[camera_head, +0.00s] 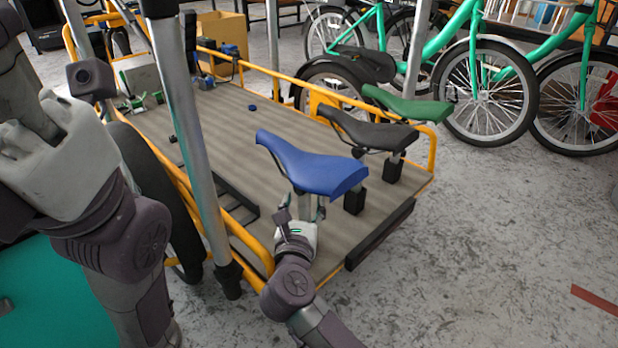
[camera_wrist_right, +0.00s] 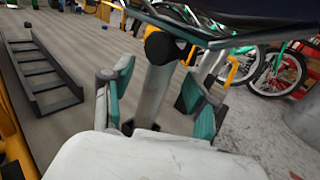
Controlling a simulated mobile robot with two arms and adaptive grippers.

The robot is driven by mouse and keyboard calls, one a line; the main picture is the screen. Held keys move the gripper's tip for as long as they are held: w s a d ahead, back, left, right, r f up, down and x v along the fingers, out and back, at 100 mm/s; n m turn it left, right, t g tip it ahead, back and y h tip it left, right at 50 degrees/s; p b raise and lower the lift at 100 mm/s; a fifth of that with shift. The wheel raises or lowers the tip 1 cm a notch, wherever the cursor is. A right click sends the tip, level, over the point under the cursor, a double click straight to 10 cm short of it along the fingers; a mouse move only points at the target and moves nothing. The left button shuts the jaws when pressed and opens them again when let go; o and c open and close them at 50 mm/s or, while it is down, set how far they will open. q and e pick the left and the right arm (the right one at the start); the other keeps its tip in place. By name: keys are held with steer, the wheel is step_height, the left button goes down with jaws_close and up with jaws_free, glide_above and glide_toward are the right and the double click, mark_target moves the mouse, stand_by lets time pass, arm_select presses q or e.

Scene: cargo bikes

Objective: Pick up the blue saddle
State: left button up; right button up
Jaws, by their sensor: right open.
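The blue saddle (camera_head: 315,172) stands upright on its seat post at the front of the cargo bed, nose toward the back left. My right gripper (camera_head: 303,208) is just below it, close under its wider rear part. In the right wrist view the gripper (camera_wrist_right: 157,88) is open, with one finger on each side of the grey seat post (camera_wrist_right: 158,92). Gaps show between the post and both fingers. The dark underside of the saddle (camera_wrist_right: 235,22) fills the top of that view.
A black saddle (camera_head: 365,130) and a green saddle (camera_head: 408,104) stand in a row behind the blue one. The orange rail (camera_head: 432,150) edges the wooden bed (camera_head: 225,125). A metal pole (camera_head: 190,130) rises at the left. Green bicycles stand at the back right.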

jaws_close()
steer(key=shift+r, duration=0.15)
steer(key=shift+r, duration=0.1)
